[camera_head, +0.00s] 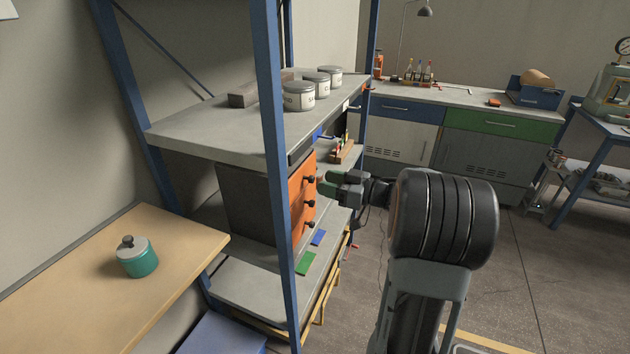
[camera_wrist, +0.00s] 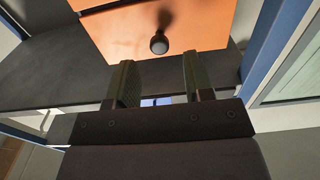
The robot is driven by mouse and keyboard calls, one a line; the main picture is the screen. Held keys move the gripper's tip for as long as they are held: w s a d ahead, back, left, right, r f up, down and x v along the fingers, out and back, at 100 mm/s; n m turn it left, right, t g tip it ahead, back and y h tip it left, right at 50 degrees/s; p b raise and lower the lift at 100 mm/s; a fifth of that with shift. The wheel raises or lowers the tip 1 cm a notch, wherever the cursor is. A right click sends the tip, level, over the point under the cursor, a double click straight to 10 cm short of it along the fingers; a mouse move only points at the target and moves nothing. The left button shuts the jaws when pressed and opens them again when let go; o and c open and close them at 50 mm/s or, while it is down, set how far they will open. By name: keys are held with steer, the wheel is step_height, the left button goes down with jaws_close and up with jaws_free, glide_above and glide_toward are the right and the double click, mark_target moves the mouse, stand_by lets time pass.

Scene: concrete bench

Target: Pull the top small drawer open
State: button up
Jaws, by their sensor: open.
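The small drawer unit (camera_head: 255,205) has a dark grey body and orange fronts (camera_head: 297,200). It stands on a middle shelf of the blue-framed rack. Three dark round knobs run down its front; the top knob (camera_head: 309,179) is level with my gripper (camera_head: 323,183). The drawer fronts look flush. My gripper is open and empty, just right of the top knob. In the wrist view, a dark knob (camera_wrist: 159,44) on an orange front (camera_wrist: 205,22) lies just beyond and between the two fingertips (camera_wrist: 158,60). I cannot tell whether they touch it.
A blue rack post (camera_head: 276,150) stands left of the fronts. The shelf above (camera_head: 200,130) bears several grey tins (camera_head: 299,96). A wooden block with small coloured items (camera_head: 343,151) sits behind my gripper. The floor to the right (camera_head: 520,250) is clear.

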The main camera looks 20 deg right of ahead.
mark_target(314, 179)
steer(key=shift+x, duration=2.1)
steer(key=shift+c, duration=0.2)
jaws_close()
